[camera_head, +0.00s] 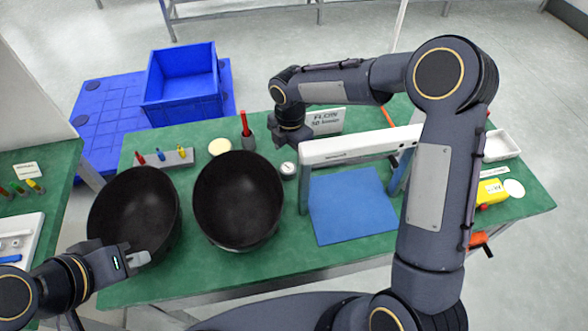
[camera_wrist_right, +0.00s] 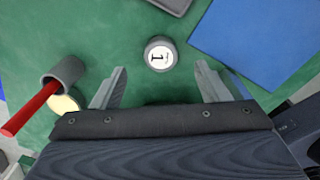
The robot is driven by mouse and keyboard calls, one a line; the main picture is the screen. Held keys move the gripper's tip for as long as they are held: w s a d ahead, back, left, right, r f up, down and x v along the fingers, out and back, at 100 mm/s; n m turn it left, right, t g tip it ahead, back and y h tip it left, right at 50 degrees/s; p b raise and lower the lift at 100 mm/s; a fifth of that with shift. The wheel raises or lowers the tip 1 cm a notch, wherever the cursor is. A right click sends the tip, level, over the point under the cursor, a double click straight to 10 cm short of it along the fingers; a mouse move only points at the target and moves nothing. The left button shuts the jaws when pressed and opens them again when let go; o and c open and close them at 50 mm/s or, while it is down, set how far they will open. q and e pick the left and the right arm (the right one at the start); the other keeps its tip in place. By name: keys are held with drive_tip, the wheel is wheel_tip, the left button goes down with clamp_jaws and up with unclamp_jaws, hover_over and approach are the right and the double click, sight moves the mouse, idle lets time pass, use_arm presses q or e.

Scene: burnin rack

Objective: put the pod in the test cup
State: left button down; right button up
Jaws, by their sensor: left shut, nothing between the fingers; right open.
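A small grey round piece with a white top marked "1" (camera_wrist_right: 160,54) lies between and just beyond the open fingers of my right gripper (camera_wrist_right: 158,88) in the right wrist view. In the head view this round piece (camera_head: 288,169) sits on the green table, right of a black bowl. My right gripper (camera_head: 292,138) hangs above and behind it, holding nothing. A grey cup (camera_head: 248,143) with a red rod in it stands behind the bowls. I cannot tell for sure which is the pod or the test cup. My left gripper (camera_head: 138,260) is shut and empty by the left bowl.
Two black bowls (camera_head: 238,199) (camera_head: 133,214) fill the table's left half. A white-topped frame (camera_head: 360,146) stands over a blue mat (camera_head: 350,208) on the right. A pale disc (camera_head: 220,146) and a grey holder with coloured pegs (camera_head: 172,161) are behind the bowls.

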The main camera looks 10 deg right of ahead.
sight(289, 167)
drive_tip(key=shift+s+a+f, duration=0.1)
drive_tip(key=shift+s+f, duration=0.05)
drive_tip(key=shift+f, duration=0.8)
drive_tip(key=shift+f+p, duration=0.55)
drive_tip(key=shift+f, duration=1.85)
drive_tip(key=c, duration=1.1)
